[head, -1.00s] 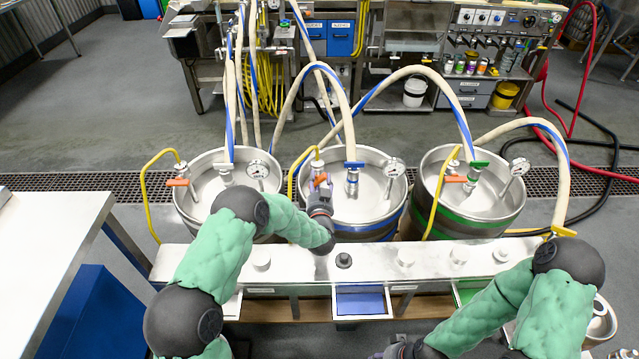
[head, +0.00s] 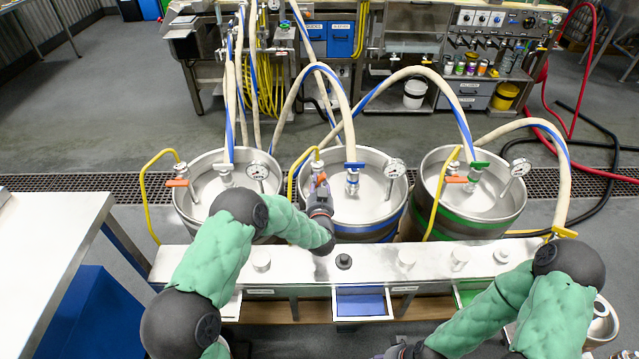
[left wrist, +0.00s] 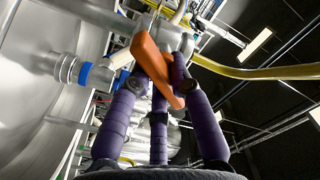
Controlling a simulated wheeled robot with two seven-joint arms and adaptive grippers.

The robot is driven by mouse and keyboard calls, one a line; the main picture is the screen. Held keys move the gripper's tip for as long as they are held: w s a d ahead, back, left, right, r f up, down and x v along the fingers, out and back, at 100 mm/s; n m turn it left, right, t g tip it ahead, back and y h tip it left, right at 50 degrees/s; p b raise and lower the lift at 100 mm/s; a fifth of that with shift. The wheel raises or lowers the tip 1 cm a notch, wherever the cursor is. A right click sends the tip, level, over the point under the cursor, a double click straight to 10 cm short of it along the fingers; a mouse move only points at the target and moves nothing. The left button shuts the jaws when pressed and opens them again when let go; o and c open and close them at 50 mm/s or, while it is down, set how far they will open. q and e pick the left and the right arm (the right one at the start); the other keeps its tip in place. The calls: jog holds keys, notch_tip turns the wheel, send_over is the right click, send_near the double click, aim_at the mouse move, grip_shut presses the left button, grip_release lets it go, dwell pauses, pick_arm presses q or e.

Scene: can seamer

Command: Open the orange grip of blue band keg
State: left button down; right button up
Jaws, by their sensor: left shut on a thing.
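In the head view the gripper mostly hides this grip. My right gripper (head: 397,352) shows only partly at the bottom edge, and its fingers cannot be made out.
The left keg (head: 205,186) and the green band keg (head: 470,228) have their own orange grips. Hoses arch over all three kegs. A steel bench (head: 290,262) with knobs and drawers stands in front. A white table (head: 50,240) is at left.

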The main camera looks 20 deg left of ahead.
pick_arm(q)
jog(key=n+b, duration=0.1)
jog(key=n, duration=0.3)
jog(key=shift+r+n+b, duration=0.15)
jog(key=shift+n+b, duration=0.5)
jog(key=shift+n, duration=0.95)
jog(key=c, duration=1.1)
grip_release()
jog(key=v, duration=1.2)
